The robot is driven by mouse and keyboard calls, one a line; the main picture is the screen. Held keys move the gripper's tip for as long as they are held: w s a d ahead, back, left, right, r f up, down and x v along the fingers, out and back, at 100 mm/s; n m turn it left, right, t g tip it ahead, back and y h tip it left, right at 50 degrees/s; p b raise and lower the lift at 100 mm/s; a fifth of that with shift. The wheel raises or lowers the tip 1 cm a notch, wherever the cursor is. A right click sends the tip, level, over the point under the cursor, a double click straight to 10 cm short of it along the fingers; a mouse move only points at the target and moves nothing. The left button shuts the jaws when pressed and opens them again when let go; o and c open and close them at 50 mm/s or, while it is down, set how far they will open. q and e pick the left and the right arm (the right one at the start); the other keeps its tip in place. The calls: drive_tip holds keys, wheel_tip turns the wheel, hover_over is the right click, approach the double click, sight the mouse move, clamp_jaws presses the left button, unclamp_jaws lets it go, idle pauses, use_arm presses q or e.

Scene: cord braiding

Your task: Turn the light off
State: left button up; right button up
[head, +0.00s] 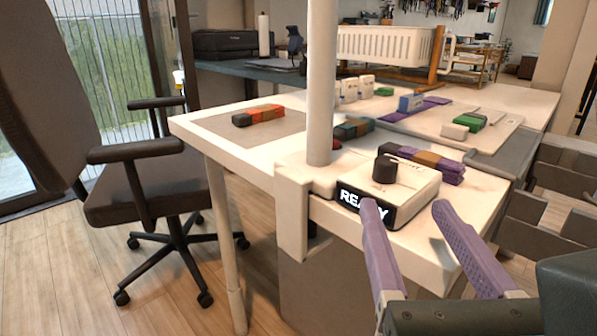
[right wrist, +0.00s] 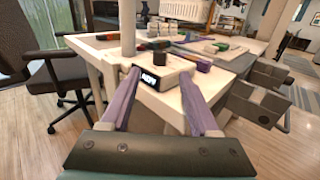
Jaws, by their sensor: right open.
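A cream control box (head: 403,189) with a black knob (head: 385,168) on top and a lit black display reading "READY" (head: 352,199) sits at the near corner of the white table. My right gripper (head: 405,207) is open and empty, its purple fingers in front of the box and partly over its front in the picture. In the right wrist view the box (right wrist: 172,69) and its lit display (right wrist: 148,81) show between the fingers. I cannot tell whether a finger touches the box. No lamp is clearly visible. My left gripper is not in view.
A white post (head: 321,90) clamped to the table edge (head: 292,209) rises beside the box. Purple and brown cord bundles (head: 437,163) lie behind it. An office chair (head: 150,190) stands left. Grey drawers (head: 552,205) are at the right.

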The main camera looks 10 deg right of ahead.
sight(389, 173)
drive_tip(key=w, duration=0.3)
drive_tip(key=w+d, duration=0.1)
drive_tip(key=w, duration=0.2)
drive_tip(key=w+p, duration=0.1)
drive_tip(key=w, duration=0.2)
drive_tip(key=shift+w+d+r, duration=0.1)
drive_tip(key=shift+w+d, duration=0.15)
clamp_jaws()
